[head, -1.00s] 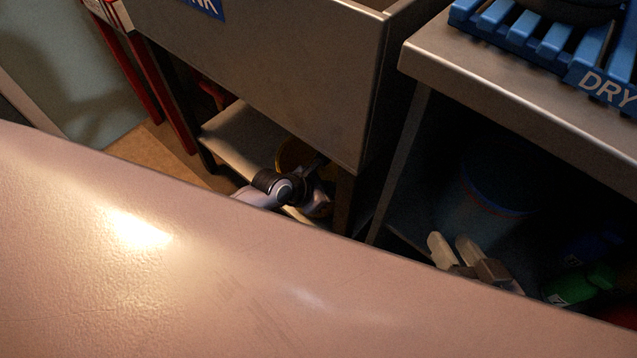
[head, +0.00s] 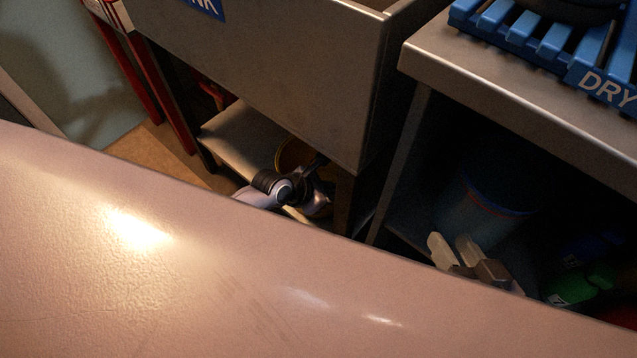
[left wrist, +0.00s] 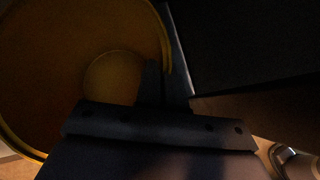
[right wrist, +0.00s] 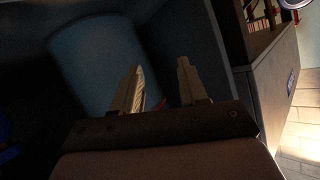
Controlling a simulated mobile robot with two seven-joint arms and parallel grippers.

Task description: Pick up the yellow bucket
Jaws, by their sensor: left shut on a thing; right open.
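The yellow bucket (head: 288,156) is on the low shelf under the sink, mostly hidden by my left wrist and the sink. In the left wrist view I look into the open yellow bucket (left wrist: 72,62), which fills the left side. My left gripper (left wrist: 163,85) is shut on the bucket's wall at its right rim; the picture is dark there. In the head view the left fingers are hard to make out. My right gripper (head: 455,248) is open and empty in front of the dark space under the right counter. Its two fingers stand apart in the right wrist view (right wrist: 160,85).
A blue bucket (head: 477,215) stands under the right counter (head: 500,88), also seen in the right wrist view (right wrist: 95,70). Green bottles (head: 580,287) lie to its right. The metal sink (head: 270,70) and its leg are close above and beside my left gripper.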

